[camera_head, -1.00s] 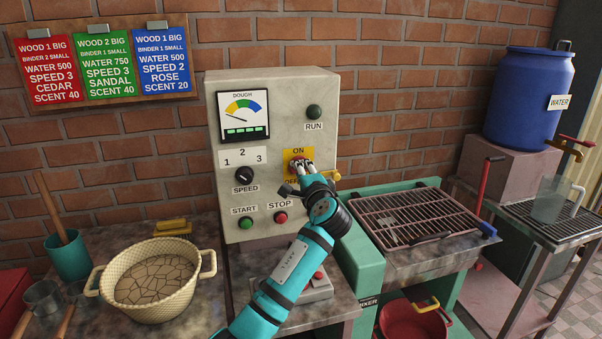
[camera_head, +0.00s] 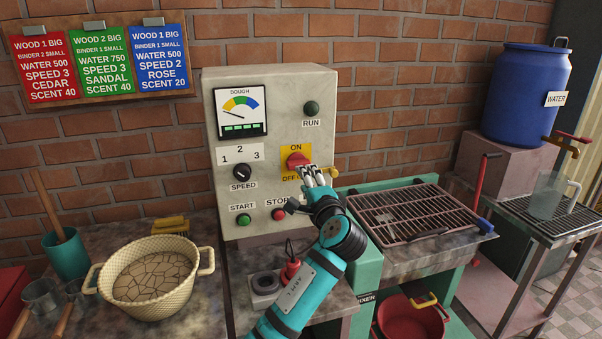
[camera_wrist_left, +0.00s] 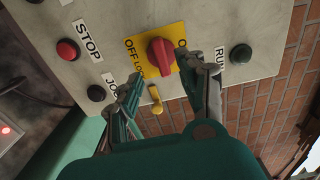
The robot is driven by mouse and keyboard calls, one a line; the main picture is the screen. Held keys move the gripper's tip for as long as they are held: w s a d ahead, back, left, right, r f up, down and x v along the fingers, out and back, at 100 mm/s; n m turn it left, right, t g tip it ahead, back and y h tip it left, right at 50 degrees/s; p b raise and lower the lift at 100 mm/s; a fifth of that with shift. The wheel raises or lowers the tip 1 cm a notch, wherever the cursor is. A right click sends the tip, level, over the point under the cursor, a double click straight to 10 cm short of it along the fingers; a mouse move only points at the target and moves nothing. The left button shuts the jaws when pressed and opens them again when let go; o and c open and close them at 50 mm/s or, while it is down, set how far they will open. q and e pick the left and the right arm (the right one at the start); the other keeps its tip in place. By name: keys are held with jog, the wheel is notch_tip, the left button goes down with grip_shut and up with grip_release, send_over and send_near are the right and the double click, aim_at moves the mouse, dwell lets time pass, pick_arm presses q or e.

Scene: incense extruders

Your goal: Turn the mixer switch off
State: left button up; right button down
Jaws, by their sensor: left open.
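The mixer switch is a red rotary knob (camera_head: 297,160) on a yellow plate (camera_head: 290,150) marked ON at the top and OFF below. It sits on the grey control box (camera_head: 235,85). In the left wrist view the red knob (camera_wrist_left: 161,52) lies just beyond the fingertips, its raised grip across the line between OFF and ON. My left gripper (camera_head: 315,175) is open and empty, just below and right of the knob, covering part of the lower label. In the left wrist view its fingers (camera_wrist_left: 168,76) are spread and appear apart from the knob. My right gripper is not in view.
A yellow piece (camera_wrist_left: 155,98) projects below the plate, close to the fingers. The red STOP button (camera_head: 279,214), green START button (camera_head: 243,220) and SPEED dial (camera_head: 242,172) are nearby. A wire rack (camera_head: 405,215) stands right, a woven basket (camera_head: 150,280) left.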

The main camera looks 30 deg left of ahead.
pick_arm(q)
jog(key=shift+v, duration=2.4)
jog(key=shift+f, duration=0.1)
